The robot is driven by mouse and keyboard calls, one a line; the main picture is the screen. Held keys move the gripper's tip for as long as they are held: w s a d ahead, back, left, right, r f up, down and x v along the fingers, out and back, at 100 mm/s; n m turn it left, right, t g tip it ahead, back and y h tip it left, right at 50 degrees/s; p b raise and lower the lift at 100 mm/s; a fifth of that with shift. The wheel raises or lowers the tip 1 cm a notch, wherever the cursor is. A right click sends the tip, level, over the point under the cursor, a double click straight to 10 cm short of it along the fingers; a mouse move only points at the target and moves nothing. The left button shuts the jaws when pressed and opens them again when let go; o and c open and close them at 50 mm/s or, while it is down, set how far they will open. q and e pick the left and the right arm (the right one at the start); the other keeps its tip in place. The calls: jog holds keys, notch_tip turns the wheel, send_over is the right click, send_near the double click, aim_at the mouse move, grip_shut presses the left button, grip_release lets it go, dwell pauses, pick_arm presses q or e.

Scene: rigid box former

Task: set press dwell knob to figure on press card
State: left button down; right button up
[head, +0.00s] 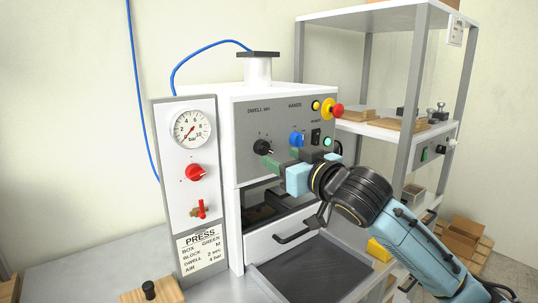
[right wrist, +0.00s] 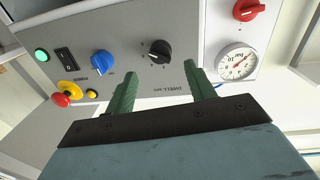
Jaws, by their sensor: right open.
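The black dwell knob (head: 262,147) sits on the grey press panel below the words DWELL sec. Its pointer is too small to read against the scale. The press card (head: 201,248) on the white side column reads BOX GREEN, BLOCK M, DWELL 2 sec, AIR 4 bar. My right gripper (head: 285,160) is at the panel, to the lower right of the knob, with green fingers open and empty. In the right wrist view the dwell knob (right wrist: 160,49) lies beyond the two fingertips, between them in the picture and apart from both. My left gripper is not in view.
A blue knob (head: 296,139), a rocker switch (head: 316,136) and a red emergency button (head: 337,110) share the panel. A gauge (head: 191,130) and red knob (head: 195,172) are on the column. A drawer handle (head: 295,234) juts out below my right gripper.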

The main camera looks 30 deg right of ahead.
aim_at(267, 150)
jog(key=w, duration=0.6)
jog(key=c, duration=1)
